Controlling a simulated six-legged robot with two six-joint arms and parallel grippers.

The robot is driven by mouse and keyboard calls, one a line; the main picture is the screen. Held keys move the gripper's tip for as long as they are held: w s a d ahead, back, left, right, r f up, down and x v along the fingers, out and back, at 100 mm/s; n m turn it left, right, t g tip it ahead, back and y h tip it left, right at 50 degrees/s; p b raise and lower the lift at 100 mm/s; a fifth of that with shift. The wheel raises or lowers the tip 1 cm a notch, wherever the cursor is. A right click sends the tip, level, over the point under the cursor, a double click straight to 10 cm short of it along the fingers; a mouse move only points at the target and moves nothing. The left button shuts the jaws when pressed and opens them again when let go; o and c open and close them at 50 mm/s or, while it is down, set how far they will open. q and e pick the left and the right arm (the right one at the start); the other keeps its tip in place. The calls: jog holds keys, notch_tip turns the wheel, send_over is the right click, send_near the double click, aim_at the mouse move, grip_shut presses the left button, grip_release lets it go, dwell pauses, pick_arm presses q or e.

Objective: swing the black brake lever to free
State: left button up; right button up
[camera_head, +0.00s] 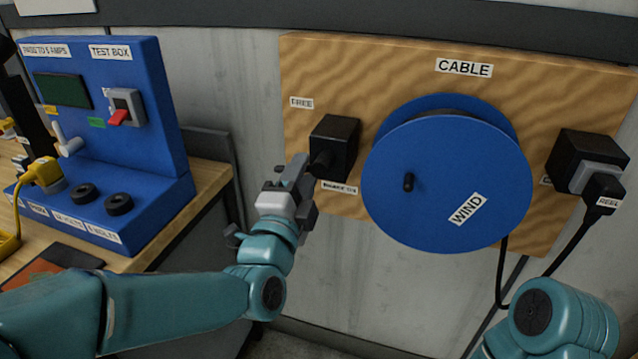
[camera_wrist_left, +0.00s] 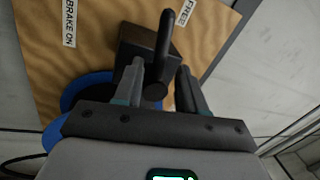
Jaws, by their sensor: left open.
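The black brake lever (camera_wrist_left: 163,48) is on a black box (camera_head: 338,140) mounted on the wooden cable board. In the left wrist view its handle points up the picture, its end nearer the FREE label (camera_wrist_left: 188,11) than the BRAKE ON label (camera_wrist_left: 67,22). In the head view the lever is mostly hidden by my gripper and the box. My left gripper (camera_head: 302,168) is open at the lower left of the box. In the wrist view the fingers (camera_wrist_left: 158,82) stand on either side of the lever's lower part, with no clear contact. My right gripper is out of view.
A blue cable reel (camera_head: 440,185) marked WIND stands just right of the brake box. A black socket (camera_head: 580,155) with a plugged cable is at the board's right. A blue test box (camera_head: 150,110) stands on a wooden bench at left.

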pick_arm(q)
jog(key=b+v, duration=0.3)
jog(key=v, duration=0.6)
dwell(0.5)
